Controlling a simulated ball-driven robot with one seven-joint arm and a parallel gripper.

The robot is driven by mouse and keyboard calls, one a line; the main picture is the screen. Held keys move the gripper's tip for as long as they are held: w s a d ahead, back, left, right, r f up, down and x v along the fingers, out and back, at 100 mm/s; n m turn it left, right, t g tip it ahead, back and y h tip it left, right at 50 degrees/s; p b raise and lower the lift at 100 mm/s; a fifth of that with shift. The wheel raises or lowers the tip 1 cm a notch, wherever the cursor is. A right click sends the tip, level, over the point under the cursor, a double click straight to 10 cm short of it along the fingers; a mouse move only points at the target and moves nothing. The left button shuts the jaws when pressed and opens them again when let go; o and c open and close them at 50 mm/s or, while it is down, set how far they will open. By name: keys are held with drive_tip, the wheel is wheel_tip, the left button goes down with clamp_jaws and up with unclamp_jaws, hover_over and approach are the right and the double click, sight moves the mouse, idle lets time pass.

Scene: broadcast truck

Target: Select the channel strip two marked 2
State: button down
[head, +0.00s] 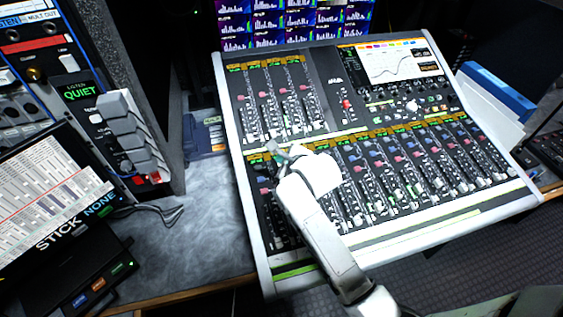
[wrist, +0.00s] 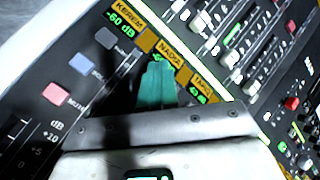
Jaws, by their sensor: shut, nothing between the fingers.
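The mixing console (head: 232,150) has a bank of channel strips in its lower half. My gripper (head: 272,152) is over the left end of that bank, near the row of yellow name labels. In the wrist view its teal fingertips (wrist: 157,80) are shut and empty, just below a yellow label (wrist: 168,50) that seems to read NADIA, the second strip from the console's left edge. They cover most of that strip's buttons; I cannot tell whether they touch it. No number 2 is legible. The first strip, KEREM (wrist: 128,14), shows grey (wrist: 105,38), blue (wrist: 82,64) and pink (wrist: 56,94) buttons.
A third label (wrist: 203,82) is right of the fingers. The console's upper bank (head: 270,95) and its screen (head: 405,62) lie beyond my gripper. A rack panel with grey levers (head: 125,125) stands left. Grey desk surface (head: 195,225) between them is mostly clear.

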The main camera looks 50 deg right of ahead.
drive_tip(key=shift+s+r+p, duration=0.1)
drive_tip(key=shift+r+p, duration=0.65)
drive_tip(key=shift+r, duration=0.05)
drive_tip(key=r+p, duration=0.4)
drive_tip(key=r, duration=0.1)
drive_tip(key=shift+s+a, duration=0.25)
drive_tip(key=shift+s, duration=0.05)
drive_tip(key=shift+a, duration=0.1)
idle(0.9)
